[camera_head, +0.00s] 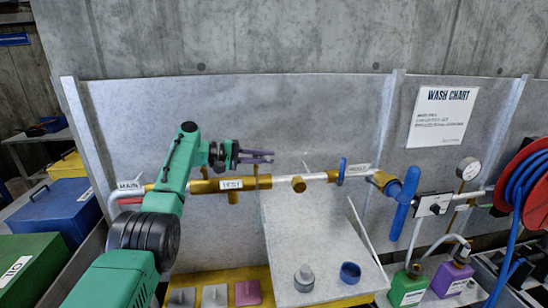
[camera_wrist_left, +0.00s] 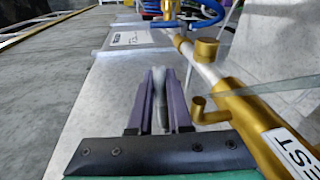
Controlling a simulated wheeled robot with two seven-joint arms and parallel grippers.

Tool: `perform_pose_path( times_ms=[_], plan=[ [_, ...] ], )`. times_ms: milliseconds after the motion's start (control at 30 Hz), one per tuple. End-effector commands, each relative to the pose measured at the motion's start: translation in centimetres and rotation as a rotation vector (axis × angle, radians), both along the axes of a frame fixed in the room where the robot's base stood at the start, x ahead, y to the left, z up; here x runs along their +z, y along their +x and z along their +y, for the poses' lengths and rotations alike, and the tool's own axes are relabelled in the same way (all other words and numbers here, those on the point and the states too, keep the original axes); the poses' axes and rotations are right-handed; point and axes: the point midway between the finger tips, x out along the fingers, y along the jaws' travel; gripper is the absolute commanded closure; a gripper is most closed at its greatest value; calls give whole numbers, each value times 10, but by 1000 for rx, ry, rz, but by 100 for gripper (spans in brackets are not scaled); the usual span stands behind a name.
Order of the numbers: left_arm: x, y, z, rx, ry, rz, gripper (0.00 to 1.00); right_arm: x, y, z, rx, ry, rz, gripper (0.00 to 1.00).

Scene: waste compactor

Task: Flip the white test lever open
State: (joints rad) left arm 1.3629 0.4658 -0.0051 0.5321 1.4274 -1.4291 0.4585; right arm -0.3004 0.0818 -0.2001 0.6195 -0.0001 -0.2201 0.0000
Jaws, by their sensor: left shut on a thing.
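The brass test valve with its TEST label (camera_head: 231,184) sits on the pipe along the back panel. My left gripper (camera_head: 270,156) is just above the pipe, to the right of the label, its purple fingers pointing right. In the left wrist view the gripper (camera_wrist_left: 160,92) is shut on a pale, narrow thing, which looks like the white test lever (camera_wrist_left: 159,88). A small brass stub (camera_wrist_left: 201,108) and the TEST-labelled pipe (camera_wrist_left: 258,125) are right of the fingers there. In the head view the gripper hides most of the lever. My right gripper is out of view.
A blue handle (camera_head: 342,170) and a large blue lever (camera_head: 404,203) are farther right on the pipe. A gauge (camera_head: 468,168) and red hose reel (camera_head: 530,190) stand at the right. Grey basin panel (camera_head: 310,235) lies below. Bins (camera_head: 55,205) are at the left.

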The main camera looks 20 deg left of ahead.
Motion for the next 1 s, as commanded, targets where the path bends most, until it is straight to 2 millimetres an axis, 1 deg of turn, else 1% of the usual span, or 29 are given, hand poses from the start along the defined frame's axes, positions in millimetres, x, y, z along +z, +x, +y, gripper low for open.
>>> perform_pose_path(
  times_ms=[33,233,267,300,333,867,967,1000],
  plan=[
    [3,1,1,3,-2,-6,100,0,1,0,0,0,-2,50],
    [3,1,0,4,-1,-7,100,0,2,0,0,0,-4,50],
    [3,1,0,4,-1,-7,79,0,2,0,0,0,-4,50],
    [3,1,0,4,-2,-6,64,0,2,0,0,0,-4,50],
    [3,1,0,3,-1,-5,53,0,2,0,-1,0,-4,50],
    [0,1,-1,1,1,-1,53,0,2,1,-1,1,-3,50],
    [-1,3,-8,-1,1,0,53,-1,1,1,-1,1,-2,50],
    [-1,5,-15,-1,2,1,53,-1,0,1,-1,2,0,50]
  ],
)
